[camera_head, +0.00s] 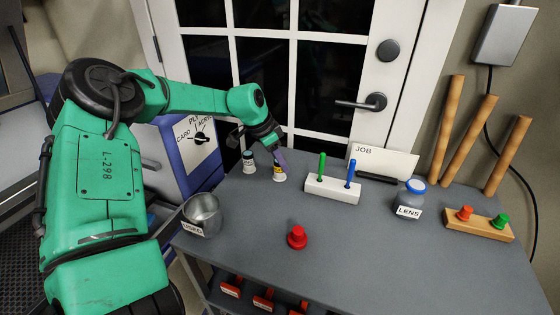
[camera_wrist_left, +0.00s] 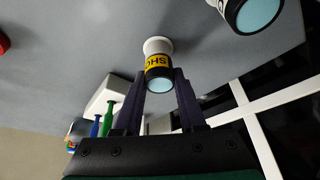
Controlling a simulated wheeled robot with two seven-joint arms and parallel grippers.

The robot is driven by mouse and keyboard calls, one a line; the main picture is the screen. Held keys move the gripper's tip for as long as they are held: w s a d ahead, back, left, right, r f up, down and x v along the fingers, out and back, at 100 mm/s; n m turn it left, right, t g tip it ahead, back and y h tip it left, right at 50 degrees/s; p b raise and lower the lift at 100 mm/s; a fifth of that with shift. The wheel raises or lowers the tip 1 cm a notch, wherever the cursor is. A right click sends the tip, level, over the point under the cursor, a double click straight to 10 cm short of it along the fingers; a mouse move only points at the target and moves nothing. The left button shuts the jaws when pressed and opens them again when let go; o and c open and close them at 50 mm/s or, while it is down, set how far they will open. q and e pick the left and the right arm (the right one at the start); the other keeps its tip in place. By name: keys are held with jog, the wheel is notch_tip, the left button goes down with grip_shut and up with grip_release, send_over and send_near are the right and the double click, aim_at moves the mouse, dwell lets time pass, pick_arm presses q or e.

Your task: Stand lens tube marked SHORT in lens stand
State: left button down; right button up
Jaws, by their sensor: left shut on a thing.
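A lens tube (camera_head: 279,174) with a white lower part, a yellow label and a dark upper end is upright at the table's far left. In the left wrist view, the letters "SHO" show on the tube's yellow label (camera_wrist_left: 157,62), and its pale blue lens faces the camera. My left gripper (camera_head: 277,158) is shut on this tube, with a dark finger on each side of it. I cannot tell whether its base touches the table. A second tube (camera_head: 249,162) with a white label stands just left of it. I cannot tell which thing is the lens stand.
A white block (camera_head: 332,190) holds green and blue handled tools. A metal cup marked USED (camera_head: 202,214), a red knob (camera_head: 297,237), a blue-capped LENS jar (camera_head: 409,198) and a wooden button block (camera_head: 479,224) stand on the grey table. A JOB card (camera_head: 383,160) is behind. The front right is clear.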

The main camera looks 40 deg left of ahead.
pick_arm(q)
jog(key=shift+c, duration=2)
grip_release()
jog(key=v, duration=1.4)
jog(key=shift+r, duration=0.3)
